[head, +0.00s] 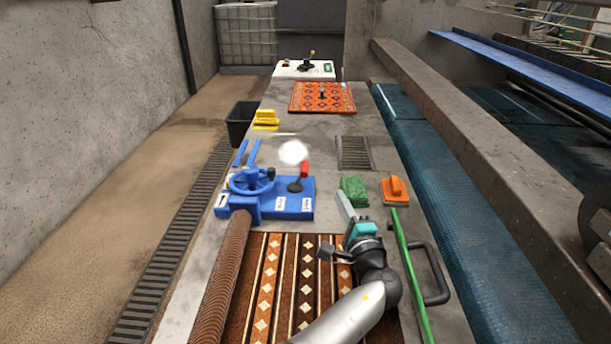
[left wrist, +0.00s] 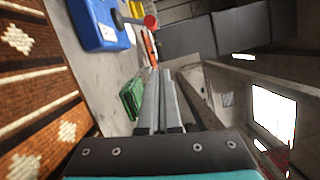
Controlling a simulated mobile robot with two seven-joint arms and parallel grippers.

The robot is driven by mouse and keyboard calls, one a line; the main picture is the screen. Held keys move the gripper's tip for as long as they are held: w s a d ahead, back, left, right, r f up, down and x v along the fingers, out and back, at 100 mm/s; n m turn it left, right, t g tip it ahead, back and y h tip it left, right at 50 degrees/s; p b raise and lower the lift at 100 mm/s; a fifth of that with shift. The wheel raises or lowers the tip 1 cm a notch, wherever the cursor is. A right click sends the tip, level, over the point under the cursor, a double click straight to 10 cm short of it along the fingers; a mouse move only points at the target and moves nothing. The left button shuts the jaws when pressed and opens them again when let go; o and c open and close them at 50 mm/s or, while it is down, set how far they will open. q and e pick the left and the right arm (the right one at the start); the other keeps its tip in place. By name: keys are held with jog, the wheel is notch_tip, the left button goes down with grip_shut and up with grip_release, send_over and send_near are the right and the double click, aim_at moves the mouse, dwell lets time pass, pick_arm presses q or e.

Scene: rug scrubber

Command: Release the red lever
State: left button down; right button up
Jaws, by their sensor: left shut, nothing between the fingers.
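The red lever has a red grip (head: 305,169) on a dark stem and stands on a blue control block (head: 292,205) left of the middle of the bench. In the left wrist view its red end (left wrist: 150,21) is at the top, beside the blue block (left wrist: 95,25). My left gripper (head: 342,196) is shut and empty, to the right of the lever and clear of it. Its two grey fingers lie together in the left wrist view (left wrist: 160,75). My right gripper is not in view.
A green sponge (head: 354,191) and an orange-handled brush (head: 396,190) lie just beyond and right of my gripper. A blue handwheel (head: 251,181) stands left of the lever. A patterned rug (head: 268,280) lies nearer. Bare bench shows beyond the lever.

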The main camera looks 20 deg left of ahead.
pick_arm(q)
jog(key=shift+s+d+f, duration=0.1)
jog(key=shift+d+f, duration=0.25)
jog(key=shift+f, duration=0.2)
jog(key=b+x, duration=0.2)
jog(key=x, duration=0.6)
jog(key=shift+f+b, duration=0.15)
jog(key=shift+b, duration=0.15)
jog(key=shift+x, duration=1.1)
jog(key=shift+s+a+r+p, duration=0.25)
jog(key=shift+a+p, duration=0.15)
jog(key=shift+a, duration=0.15)
jog(key=shift+s+a+r+p, duration=0.2)
jog(key=shift+a+p, duration=0.15)
jog(key=shift+a, duration=0.2)
jog(key=shift+s+a+p, duration=0.15)
jog(key=shift+a+p, duration=0.15)
jog(key=shift+a, duration=0.35)
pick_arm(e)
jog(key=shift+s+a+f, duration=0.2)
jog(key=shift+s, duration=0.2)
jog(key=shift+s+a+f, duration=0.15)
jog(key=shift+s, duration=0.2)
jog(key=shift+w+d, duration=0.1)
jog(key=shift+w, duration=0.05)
